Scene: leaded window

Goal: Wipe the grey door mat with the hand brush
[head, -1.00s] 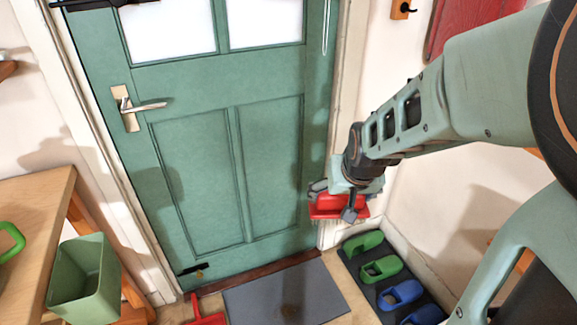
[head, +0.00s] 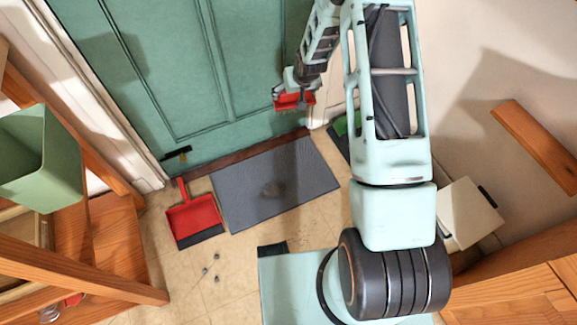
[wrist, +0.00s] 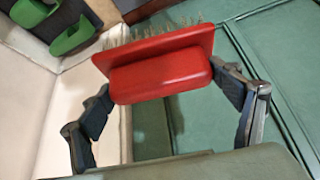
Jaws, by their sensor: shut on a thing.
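The red hand brush (head: 295,101) is held in my gripper (head: 297,88), up in front of the green door near its right side. In the wrist view the brush (wrist: 160,78) lies between the two dark fingers of my gripper (wrist: 165,98), with its pale bristles pointing away from the camera. The grey door mat (head: 310,175) lies flat on the floor below, in front of the door. A dark smudge (head: 273,189) shows near the mat's middle. The brush is above the mat's far right corner and apart from it.
A red dustpan (head: 194,217) lies on the floor left of the mat, with a few small bits (head: 210,268) in front of it. A shoe tray with green slippers (wrist: 75,37) is by the right wall. A green bin (head: 42,160) stands left.

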